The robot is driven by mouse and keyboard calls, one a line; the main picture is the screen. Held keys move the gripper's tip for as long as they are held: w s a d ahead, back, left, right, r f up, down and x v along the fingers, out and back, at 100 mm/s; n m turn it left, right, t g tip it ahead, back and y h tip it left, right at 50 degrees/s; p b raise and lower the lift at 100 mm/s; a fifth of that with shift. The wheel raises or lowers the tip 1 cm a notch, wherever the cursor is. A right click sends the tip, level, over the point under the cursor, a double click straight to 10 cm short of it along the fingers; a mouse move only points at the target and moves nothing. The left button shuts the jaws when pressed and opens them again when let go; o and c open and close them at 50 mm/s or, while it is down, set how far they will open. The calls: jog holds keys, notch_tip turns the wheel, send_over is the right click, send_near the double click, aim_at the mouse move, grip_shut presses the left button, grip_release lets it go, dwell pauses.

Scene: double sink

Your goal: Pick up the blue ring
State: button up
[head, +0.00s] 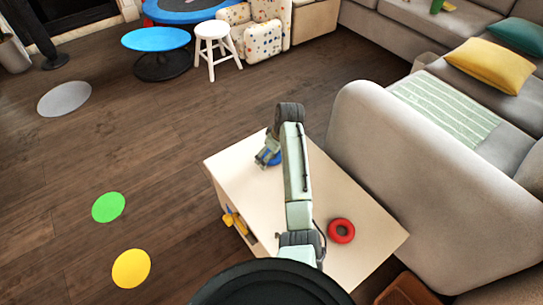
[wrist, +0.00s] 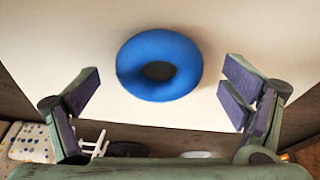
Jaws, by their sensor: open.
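The blue ring (wrist: 182,49) lies flat on the pale tabletop in the wrist view, centred between my open fingers with clear space on both sides. My gripper (wrist: 160,92) is open and empty above the table, near the ring. In the head view the ring (head: 276,159) shows only in part at the table's far end, behind my gripper (head: 265,156) and arm. The height of the fingertips over the ring is hard to tell.
The small cream table (head: 353,203) also holds a red ring (head: 341,230) near its right side. A grey sofa (head: 385,170) stands close on the right. A yellow object (head: 236,222) shows at the table's left side. A white stool (head: 213,45) stands beyond, with open wooden floor between.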

jog(key=shift+c, duration=0.6)
jog(key=c, duration=1.1)
